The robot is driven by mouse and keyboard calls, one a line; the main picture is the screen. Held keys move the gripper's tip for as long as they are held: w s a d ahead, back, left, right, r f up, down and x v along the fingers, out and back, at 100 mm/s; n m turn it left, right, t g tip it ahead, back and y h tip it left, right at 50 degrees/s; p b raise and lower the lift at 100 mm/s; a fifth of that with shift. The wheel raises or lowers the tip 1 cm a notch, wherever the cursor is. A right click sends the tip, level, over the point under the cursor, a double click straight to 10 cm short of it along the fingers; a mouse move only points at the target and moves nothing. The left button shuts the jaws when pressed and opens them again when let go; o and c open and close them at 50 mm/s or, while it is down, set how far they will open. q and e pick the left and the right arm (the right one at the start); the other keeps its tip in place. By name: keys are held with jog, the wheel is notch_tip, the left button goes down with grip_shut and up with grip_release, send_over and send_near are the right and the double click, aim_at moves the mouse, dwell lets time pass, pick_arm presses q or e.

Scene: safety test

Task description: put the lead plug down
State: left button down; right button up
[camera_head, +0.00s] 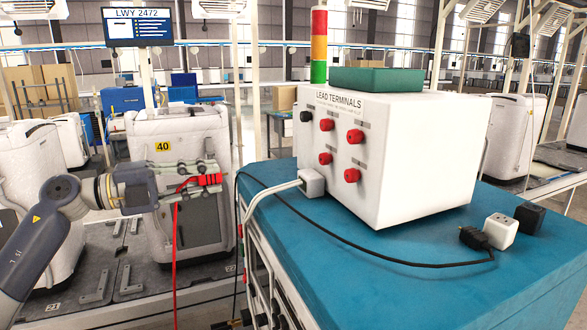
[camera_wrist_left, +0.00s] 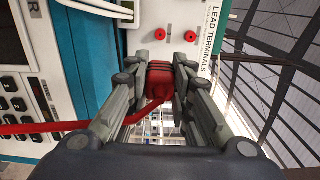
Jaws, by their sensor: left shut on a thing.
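My left gripper (camera_head: 208,178) is shut on a red lead plug (camera_head: 187,185), held in the air to the left of the blue-topped bench. A red cable (camera_head: 174,250) hangs down from the plug. In the left wrist view the plug (camera_wrist_left: 159,78) sits between the two fingers, with its cable (camera_wrist_left: 60,127) running off to the left. The white lead terminals box (camera_head: 420,150) stands on the bench top (camera_head: 400,290). Its front has several red terminals (camera_head: 355,136) and a black terminal (camera_head: 306,116). My right gripper does not show.
A black cable (camera_head: 370,255) curves across the bench top to a black plug (camera_head: 473,238) beside a white block (camera_head: 500,231) and a black block (camera_head: 529,217). A white plug (camera_head: 312,183) lies at the box's left corner. The front bench top is mostly bare.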

pick_arm(q)
jog(key=s+d+f+n+t+y+b, duration=0.1)
jog(key=d+f+t, duration=0.1)
jog(key=f, duration=0.6)
jog(key=s+d+f+n+t+y, duration=0.1)
jog(key=s+d+f+n, duration=0.15)
jog(key=f, duration=0.45)
jog(key=s+d+f+t+y+b, duration=0.1)
jog(key=d+f+t, duration=0.15)
jog(key=f, duration=0.55)
jog(key=s+f+n+t+y, duration=0.3)
jog(key=s+f+y, duration=0.1)
jog(key=s+f, duration=0.3)
jog(key=s+a+f+n+t+y+b, duration=0.1)
jog(key=s+a+f+n+y+b, duration=0.1)
jog(key=s+a+n+y, duration=0.2)
jog(key=s+a+f+n+t+y+b, duration=0.1)
jog(key=s+a+n+y, duration=0.3)
jog(key=s+n, duration=0.6)
jog(key=n+y+b, duration=0.1)
jog(key=n, duration=1)
jog(key=shift+s+a+f+y+b, duration=0.2)
jog(key=shift+a+f+y+b, duration=0.05)
jog(key=shift+f+y+b, duration=0.1)
